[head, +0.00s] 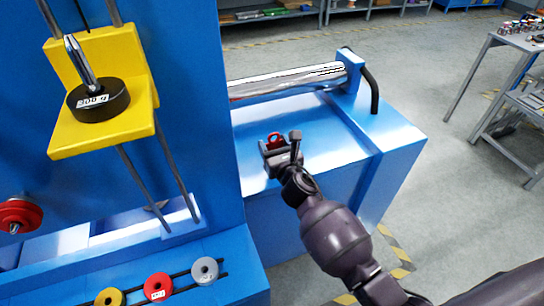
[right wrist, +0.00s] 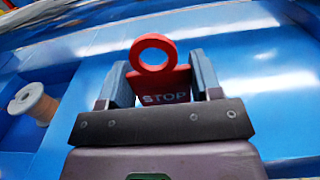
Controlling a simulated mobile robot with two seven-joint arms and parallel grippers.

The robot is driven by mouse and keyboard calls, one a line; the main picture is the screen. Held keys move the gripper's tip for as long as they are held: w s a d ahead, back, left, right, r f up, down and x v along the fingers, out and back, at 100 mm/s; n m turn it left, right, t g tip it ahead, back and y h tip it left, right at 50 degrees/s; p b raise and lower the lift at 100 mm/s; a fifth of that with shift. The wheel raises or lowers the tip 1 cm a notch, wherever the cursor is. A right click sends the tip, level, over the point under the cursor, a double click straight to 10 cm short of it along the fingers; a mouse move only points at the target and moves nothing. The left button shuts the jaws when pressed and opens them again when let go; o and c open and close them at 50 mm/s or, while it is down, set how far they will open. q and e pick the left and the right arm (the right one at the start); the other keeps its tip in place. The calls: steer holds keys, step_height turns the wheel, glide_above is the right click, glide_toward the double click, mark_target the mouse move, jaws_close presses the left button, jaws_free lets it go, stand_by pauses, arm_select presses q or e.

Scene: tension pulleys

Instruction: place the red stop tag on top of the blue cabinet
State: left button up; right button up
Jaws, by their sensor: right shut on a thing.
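The red stop tag (right wrist: 160,85) has a ring at its top and the word STOP on its body. My right gripper (right wrist: 165,84) is shut on it, with a finger on each side. In the head view the tag's red ring (head: 274,139) shows between the fingers of my right gripper (head: 281,146). The gripper and tag are over the top of the blue cabinet (head: 325,130). I cannot tell whether the tag touches the surface. My left gripper is not in view.
A shiny metal roller (head: 287,82) lies along the cabinet's back. A tall blue frame (head: 190,75) stands to the left, with a yellow bracket (head: 135,55) holding a black weight (head: 98,102). A spool (right wrist: 33,103) shows in the right wrist view.

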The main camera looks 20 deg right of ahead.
step_height(320, 180, down, 5)
steer(key=shift+r+b, duration=0.1)
steer(key=shift+b, duration=1.05)
steer(key=shift+r, duration=0.35)
steer(key=shift+f, duration=0.3)
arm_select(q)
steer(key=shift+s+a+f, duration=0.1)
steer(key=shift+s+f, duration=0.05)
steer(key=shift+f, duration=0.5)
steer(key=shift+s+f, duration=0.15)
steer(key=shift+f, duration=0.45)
arm_select(e)
steer(key=o, duration=0.9)
steer(key=shift+r, duration=0.1)
steer(key=shift+r, duration=0.3)
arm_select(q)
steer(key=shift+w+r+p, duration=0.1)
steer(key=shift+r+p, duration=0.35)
arm_select(e)
steer(key=s, duration=1.2)
steer(key=shift+d+f, duration=0.15)
